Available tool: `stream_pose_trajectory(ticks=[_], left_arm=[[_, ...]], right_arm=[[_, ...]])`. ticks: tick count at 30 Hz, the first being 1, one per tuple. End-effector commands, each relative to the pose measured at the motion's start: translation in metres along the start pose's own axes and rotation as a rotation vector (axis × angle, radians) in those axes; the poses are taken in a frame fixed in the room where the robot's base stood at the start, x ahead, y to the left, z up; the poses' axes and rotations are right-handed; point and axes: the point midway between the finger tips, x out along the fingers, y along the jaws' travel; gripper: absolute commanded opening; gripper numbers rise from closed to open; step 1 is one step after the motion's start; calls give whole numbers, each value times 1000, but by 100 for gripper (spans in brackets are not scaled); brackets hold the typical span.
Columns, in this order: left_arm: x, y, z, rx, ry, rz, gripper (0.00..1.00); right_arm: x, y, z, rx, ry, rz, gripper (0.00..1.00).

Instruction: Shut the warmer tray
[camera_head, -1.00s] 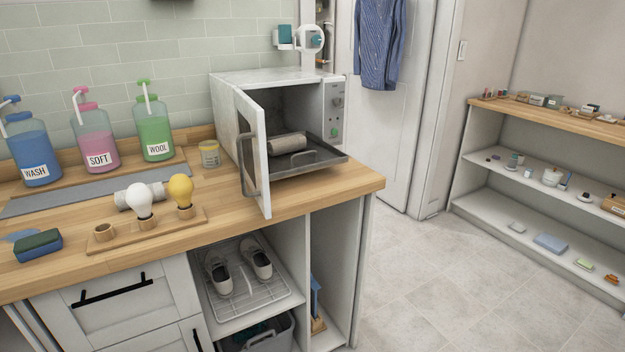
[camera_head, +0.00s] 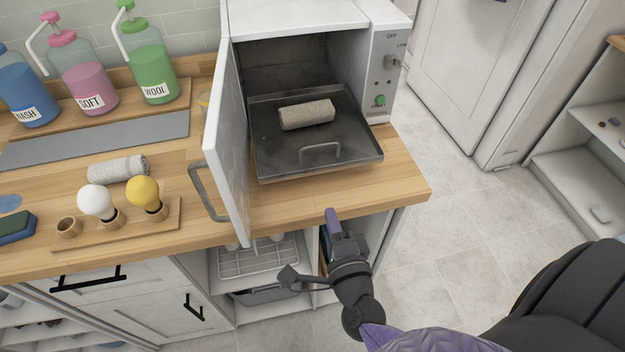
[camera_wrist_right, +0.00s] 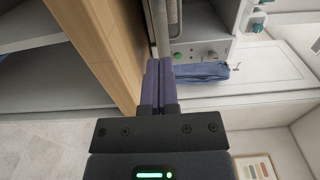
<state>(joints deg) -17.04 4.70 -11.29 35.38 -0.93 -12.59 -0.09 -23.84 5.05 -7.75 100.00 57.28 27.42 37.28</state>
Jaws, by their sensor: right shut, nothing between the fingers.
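The white warmer (camera_head: 300,20) stands on the wooden counter with its door (camera_head: 228,150) swung open to the left. Its dark metal tray (camera_head: 345,135) is pulled out past the warmer's front and has a wire handle (camera_head: 320,152) at its front. A rolled grey towel (camera_head: 307,114) lies on the tray. My right gripper (camera_head: 333,215) is shut and empty, with purple fingertips, in front of the counter edge and below the tray, apart from it. Its closed fingers (camera_wrist_right: 160,80) also show in the right wrist view, near the warmer's control panel (camera_wrist_right: 200,52). My left gripper is out of view.
The open door and its handle (camera_head: 208,192) stand left of the tray. Left on the counter are a bulb stand (camera_head: 135,225), another rolled towel (camera_head: 118,168) and pump bottles. A wire rack (camera_head: 258,257) sits in the open cabinet below. Floor is clear at right.

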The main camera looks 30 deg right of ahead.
Motion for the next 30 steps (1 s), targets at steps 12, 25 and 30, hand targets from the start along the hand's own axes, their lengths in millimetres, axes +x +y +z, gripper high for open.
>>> stream_pose_trajectory(ticks=[12, 25, 30], left_arm=[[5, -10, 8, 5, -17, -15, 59], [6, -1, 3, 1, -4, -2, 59], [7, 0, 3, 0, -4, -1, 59]], right_arm=[[83, 0, 0, -2, -1, -1, 0], [97, 0, 0, -3, -2, 2, 0], [98, 0, 0, -3, -2, 1, 0]])
